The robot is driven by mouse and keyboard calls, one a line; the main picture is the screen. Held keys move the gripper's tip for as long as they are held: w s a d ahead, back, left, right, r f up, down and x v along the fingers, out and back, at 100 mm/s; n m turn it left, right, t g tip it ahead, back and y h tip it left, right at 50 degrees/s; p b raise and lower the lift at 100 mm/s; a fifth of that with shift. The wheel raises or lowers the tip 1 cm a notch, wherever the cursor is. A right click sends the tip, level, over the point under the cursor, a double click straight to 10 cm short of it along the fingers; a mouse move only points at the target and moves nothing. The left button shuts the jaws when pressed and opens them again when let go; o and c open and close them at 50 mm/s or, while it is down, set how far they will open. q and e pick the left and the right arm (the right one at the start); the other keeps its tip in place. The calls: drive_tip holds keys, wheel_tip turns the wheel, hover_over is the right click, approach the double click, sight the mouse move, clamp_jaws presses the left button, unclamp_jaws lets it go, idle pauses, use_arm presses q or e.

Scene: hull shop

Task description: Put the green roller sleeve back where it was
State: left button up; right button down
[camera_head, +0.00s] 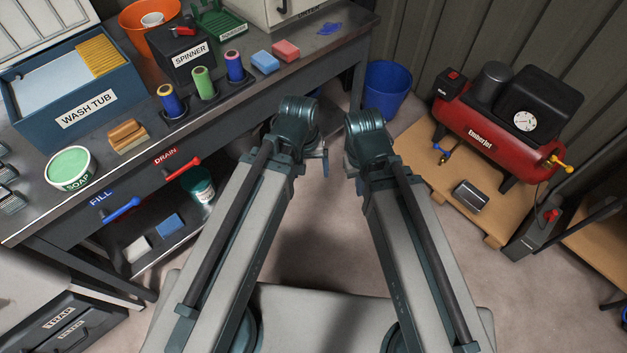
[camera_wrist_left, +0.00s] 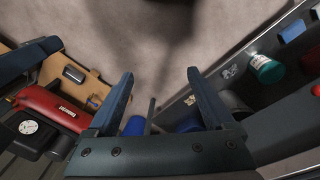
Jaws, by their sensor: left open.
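The green roller sleeve (camera_head: 203,84) stands upright on a dark holder (camera_head: 178,111) on the bench, between two blue roller sleeves (camera_head: 170,100) (camera_head: 235,67). My left gripper (camera_wrist_left: 160,73) is open and empty in the left wrist view, with bare floor beyond its fingertips. In the head view it hangs in front of the bench, mostly hidden by its own wrist, well apart from the sleeves. My right arm ends beside it, and its fingers are hidden behind the wrist, so their state does not show.
The bench (camera_head: 223,117) also holds a wash tub (camera_head: 88,117), spinner (camera_head: 187,58), soap tub (camera_head: 70,167), wooden block (camera_head: 127,136) and blue and pink sponges (camera_head: 265,62) (camera_head: 286,50). A blue bucket (camera_head: 387,90) and red compressor (camera_head: 478,125) stand right. Floor between is clear.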

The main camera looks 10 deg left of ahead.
use_arm(q)
drive_tip(key=s+m, duration=0.1)
drive_tip(key=s+d+m+y, duration=0.1)
drive_tip(key=m, duration=0.1)
drive_tip(key=s+m+g+y, duration=0.1)
drive_tip(key=m, duration=0.1)
drive_tip(key=shift+s+d, duration=0.2)
drive_tip(key=shift+s, duration=0.1)
drive_tip(key=shift+c, duration=0.4)
